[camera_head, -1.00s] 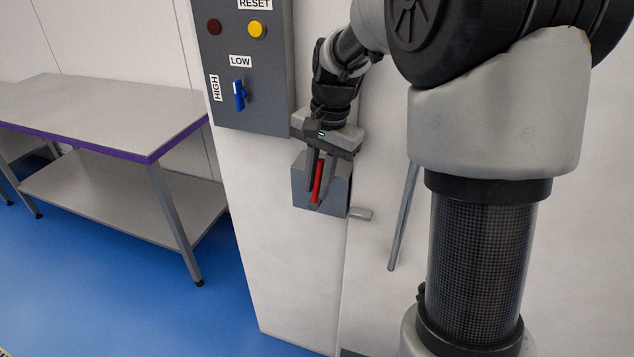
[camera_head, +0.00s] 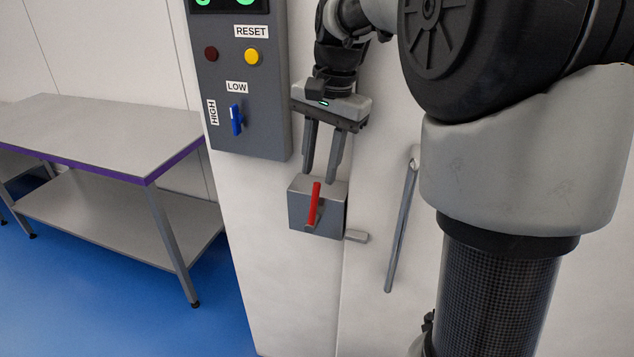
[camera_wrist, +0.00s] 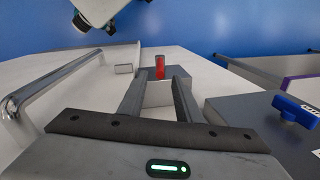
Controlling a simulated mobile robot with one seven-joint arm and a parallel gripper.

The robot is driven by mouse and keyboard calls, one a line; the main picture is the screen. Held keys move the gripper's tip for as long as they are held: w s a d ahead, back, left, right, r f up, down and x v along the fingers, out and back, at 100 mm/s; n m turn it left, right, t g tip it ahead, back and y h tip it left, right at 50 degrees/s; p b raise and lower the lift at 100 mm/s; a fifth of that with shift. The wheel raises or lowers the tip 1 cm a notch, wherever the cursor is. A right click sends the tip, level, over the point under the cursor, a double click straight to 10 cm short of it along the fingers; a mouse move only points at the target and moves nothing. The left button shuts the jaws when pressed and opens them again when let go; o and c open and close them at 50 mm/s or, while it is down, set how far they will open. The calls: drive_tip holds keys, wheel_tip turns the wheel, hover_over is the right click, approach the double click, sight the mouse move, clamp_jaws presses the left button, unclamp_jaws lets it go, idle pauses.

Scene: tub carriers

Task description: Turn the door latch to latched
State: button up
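The door latch is a grey box with a red handle (camera_head: 314,204) on the white cabinet front. The handle stands nearly upright, its top leaning slightly right in the head view. A small grey tab (camera_head: 356,236) sticks out right of the box (camera_head: 300,206), across the door seam. My gripper (camera_head: 320,172) is just above the box, fingers pointing down, open and empty. In the wrist view the red handle (camera_wrist: 160,68) shows beyond and between the fingertips (camera_wrist: 158,78), apart from them.
A control panel (camera_head: 270,110) with a blue switch (camera_head: 236,120), a yellow button (camera_head: 252,57) and a dark red button (camera_head: 211,54) is up and left of the latch. A long door handle (camera_head: 402,225) stands to the right. A grey table (camera_head: 100,135) is at left.

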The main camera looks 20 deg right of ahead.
drive_tip(key=shift+d+r, duration=0.1)
drive_tip(key=shift+r, duration=0.65)
drive_tip(key=shift+a, duration=0.2)
drive_tip(key=c, duration=0.6)
drive_tip(key=a+h+p, duration=0.1)
drive_tip(key=a, duration=0.1)
drive_tip(key=a+n+h+p, duration=0.1)
drive_tip(key=a+h, duration=0.1)
drive_tip(key=a+n+g+h, duration=0.1)
drive_tip(key=a, duration=0.2)
drive_tip(key=shift+f+p, duration=0.1)
drive_tip(key=shift+p, duration=0.3)
clamp_jaws()
drive_tip(key=a+r+n+t+h+p, duration=0.1)
drive_tip(key=a+r+t+h+p, duration=0.1)
drive_tip(key=a+h, duration=0.3)
approach(315, 204)
drive_tip(key=shift+y, duration=0.4)
drive_tip(key=shift+w+d+f+p, duration=0.15)
drive_tip(key=shift+w+d+f, duration=0.4)
drive_tip(key=shift+d+f, duration=0.25)
drive_tip(key=shift+w+d+f+p, duration=0.15)
drive_tip(key=shift+w+d+f, duration=0.45)
drive_tip(key=shift+f, duration=0.35)
